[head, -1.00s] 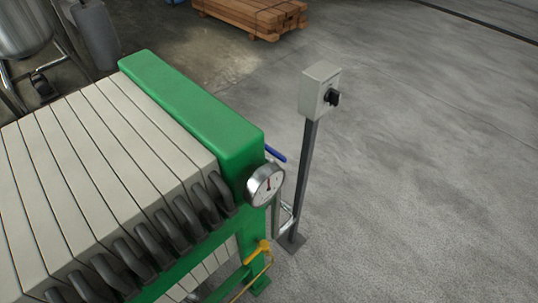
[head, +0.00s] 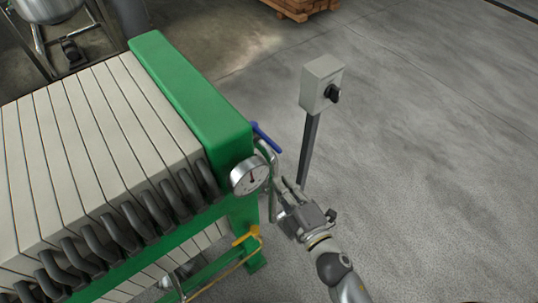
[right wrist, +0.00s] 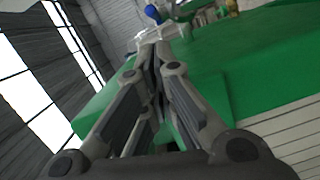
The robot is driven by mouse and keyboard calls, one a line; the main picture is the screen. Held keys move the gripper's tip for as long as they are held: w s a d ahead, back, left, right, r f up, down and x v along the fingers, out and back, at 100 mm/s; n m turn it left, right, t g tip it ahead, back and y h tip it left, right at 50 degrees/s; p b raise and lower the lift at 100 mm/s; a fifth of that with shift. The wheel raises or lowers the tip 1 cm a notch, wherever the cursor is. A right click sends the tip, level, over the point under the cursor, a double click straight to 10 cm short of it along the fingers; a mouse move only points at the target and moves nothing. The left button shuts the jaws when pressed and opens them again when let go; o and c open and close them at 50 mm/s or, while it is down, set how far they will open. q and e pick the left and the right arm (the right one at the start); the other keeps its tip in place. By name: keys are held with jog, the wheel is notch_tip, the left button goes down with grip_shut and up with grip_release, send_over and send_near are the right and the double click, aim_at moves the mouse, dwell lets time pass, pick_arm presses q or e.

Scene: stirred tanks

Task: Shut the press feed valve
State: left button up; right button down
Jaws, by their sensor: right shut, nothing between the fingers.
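The green-framed press (head: 195,95) fills the left of the head view. A blue lever handle (head: 266,136) sticks out at its end, just behind the round gauge (head: 249,175). A yellow handle (head: 246,236) sits lower on the same end. I cannot tell from labels which one is the feed valve. My right gripper (head: 284,186) is shut and empty, right of the gauge and below the blue lever, apart from the lever. In the right wrist view, its closed fingers (right wrist: 156,52) point towards silver piping and a blue part (right wrist: 153,14). My left gripper is not in view.
A grey switch box (head: 322,84) on a post stands close behind my right gripper. A pallet of timber (head: 297,8) lies at the back, and a steel tank (head: 46,8) stands back left. The floor on the right is clear.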

jog(key=p, duration=0.2)
send_near(267, 139)
jog(key=w+a, duration=0.3)
jog(key=a, duration=0.1)
jog(key=shift+w+a+f, duration=0.15)
jog(key=shift+a+f, duration=0.05)
jog(key=shift+f, duration=0.05)
jog(key=shift+d, duration=0.1)
jog(key=shift+d+y, duration=0.1)
jog(key=shift+y, duration=0.2)
jog(key=shift+w+d+n+y, duration=0.1)
jog(key=shift+d+n+y, duration=0.1)
jog(key=shift+n+y, duration=0.15)
